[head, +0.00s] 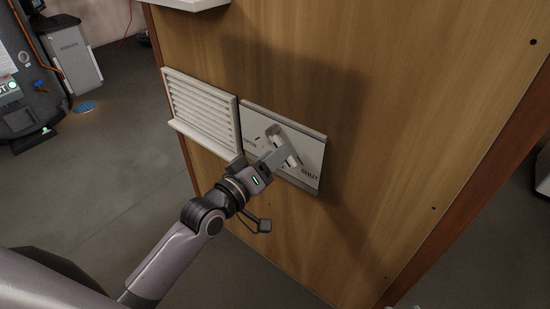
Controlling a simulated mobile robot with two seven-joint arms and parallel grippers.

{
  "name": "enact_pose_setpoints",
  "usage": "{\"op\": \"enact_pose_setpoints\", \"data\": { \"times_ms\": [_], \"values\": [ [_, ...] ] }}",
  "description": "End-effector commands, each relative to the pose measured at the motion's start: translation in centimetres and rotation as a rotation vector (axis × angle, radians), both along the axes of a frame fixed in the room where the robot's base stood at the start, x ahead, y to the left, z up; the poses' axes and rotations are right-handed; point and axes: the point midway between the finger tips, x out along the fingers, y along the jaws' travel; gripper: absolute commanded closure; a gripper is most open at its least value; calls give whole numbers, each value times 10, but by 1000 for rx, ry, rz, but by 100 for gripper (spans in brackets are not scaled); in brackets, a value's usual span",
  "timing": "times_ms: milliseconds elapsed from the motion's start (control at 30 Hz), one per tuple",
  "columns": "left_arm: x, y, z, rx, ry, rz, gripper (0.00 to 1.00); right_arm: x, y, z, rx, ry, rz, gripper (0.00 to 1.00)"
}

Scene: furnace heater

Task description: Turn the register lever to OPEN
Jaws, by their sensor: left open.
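The register plate (313,150) is a pale panel on the wooden cabinet side, with OPEN marked at its left and SHUT at its lower right. The lever (277,133) is a light handle on the plate, between the two marks. My left gripper (284,158) is at the plate, its fingers at the lever and overlapping its lower part. It is open; whether the fingers touch the lever cannot be told. The gripper hides part of the plate and lever. My right gripper is not in view.
A white louvred vent (203,108) with a protruding lower ledge sits just left of the plate. The wooden panel (400,130) is bare to the right.

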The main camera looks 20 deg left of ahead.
Motion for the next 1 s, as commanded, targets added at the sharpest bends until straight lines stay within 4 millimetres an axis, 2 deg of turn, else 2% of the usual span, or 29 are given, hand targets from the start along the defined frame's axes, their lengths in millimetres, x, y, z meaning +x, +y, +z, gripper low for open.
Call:
{"op": "enact_pose_setpoints", "data": {
  "times_ms": [133,400,433,500,567,1000],
  "values": [
    [7,-3,0,1,1,0,57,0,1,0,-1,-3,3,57],
    [8,-3,0,1,1,0,57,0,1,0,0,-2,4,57],
    [8,-3,0,1,1,0,61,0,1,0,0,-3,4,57],
    [8,-3,0,0,1,0,84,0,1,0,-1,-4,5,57],
    [8,-3,0,0,1,0,100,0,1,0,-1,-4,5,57],
    [9,-1,-1,50,-16,-1,100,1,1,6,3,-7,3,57]
  ]
}}
